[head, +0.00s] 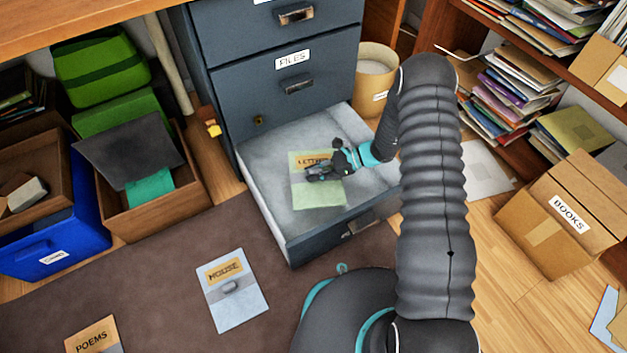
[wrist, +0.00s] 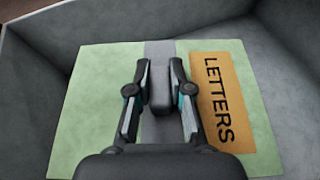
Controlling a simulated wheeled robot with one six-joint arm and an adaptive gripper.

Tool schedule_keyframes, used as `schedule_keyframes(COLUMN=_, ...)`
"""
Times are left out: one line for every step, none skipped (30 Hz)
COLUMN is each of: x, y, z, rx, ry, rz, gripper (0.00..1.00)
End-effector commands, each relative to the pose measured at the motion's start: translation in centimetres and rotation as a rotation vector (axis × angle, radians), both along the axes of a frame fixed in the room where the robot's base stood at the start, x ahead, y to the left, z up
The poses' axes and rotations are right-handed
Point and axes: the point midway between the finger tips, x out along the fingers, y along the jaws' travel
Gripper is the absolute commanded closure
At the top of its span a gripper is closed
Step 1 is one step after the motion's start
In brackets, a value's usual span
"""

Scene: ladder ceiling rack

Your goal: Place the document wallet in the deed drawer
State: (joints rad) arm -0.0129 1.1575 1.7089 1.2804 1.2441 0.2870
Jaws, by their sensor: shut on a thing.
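A pale green document wallet (head: 318,195) with a tan LETTERS label lies flat inside the open bottom drawer (head: 262,165) of the dark blue-grey cabinet. In the wrist view the wallet (wrist: 85,110) shows a grey band and a dark raised grip (wrist: 160,100). My gripper (head: 316,172) is over the wallet, and its two fingers (wrist: 160,78) are closed on the grip from both sides. The wallet is within the drawer walls; I cannot tell whether it touches the drawer floor. No label shows on this drawer's front.
A FILES drawer (head: 285,85) is shut above the open one. A pale blue wallet labelled HOUSE (head: 237,310) and a tan POEMS wallet (head: 92,338) lie on the dark rug (head: 150,285). A BOOKS box (head: 535,215) stands right; a wooden crate (head: 172,220) stands left.

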Motion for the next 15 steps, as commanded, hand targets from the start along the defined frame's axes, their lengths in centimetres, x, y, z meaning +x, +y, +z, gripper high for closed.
schedule_keyframes(x=0.0, y=0.0, z=-0.8, rx=0.001, ry=0.001, rz=0.0, gripper=1.0)
schedule_keyframes(x=0.0, y=0.0, z=-1.1, rx=0.0, ry=0.0, rz=-0.001, gripper=1.0)
schedule_keyframes(x=0.1, y=0.0, z=-1.3, rx=0.0, ry=-0.001, rz=-0.001, gripper=1.0)
schedule_keyframes(x=0.0, y=0.0, z=-1.5, rx=0.0, ry=-0.001, rz=-0.001, gripper=1.0)
schedule_keyframes(x=0.0, y=0.0, z=-1.6, rx=0.0, ry=-0.001, rz=-0.001, gripper=1.0)
schedule_keyframes(x=0.0, y=0.0, z=-1.9, rx=0.0, ry=0.0, rz=-0.001, gripper=1.0)
schedule_keyframes(x=0.0, y=0.0, z=-2.1, rx=0.0, ry=0.0, rz=-0.001, gripper=1.0)
schedule_keyframes(x=0.0, y=0.0, z=-2.3, rx=0.0, ry=0.0, rz=-0.001, gripper=1.0)
schedule_keyframes(x=0.0, y=0.0, z=-2.7, rx=0.0, ry=-0.001, rz=-0.002, gripper=1.0)
schedule_keyframes(x=0.0, y=0.0, z=-3.1, rx=0.0, ry=-0.001, rz=-0.002, gripper=1.0)
schedule_keyframes(x=0.0, y=-0.1, z=-3.5, rx=0.0, ry=0.0, rz=-0.002, gripper=1.0)
schedule_keyframes(x=0.0, y=-0.1, z=-4.1, rx=0.001, ry=0.001, rz=-0.003, gripper=1.0)
schedule_keyframes(x=0.0, y=-0.1, z=-4.5, rx=0.001, ry=0.001, rz=-0.003, gripper=1.0)
schedule_keyframes(x=0.0, y=-0.1, z=-4.9, rx=0.001, ry=0.0, rz=-0.002, gripper=1.0)
schedule_keyframes(x=0.0, y=-0.1, z=-5.2, rx=0.001, ry=0.0, rz=-0.002, gripper=1.0)
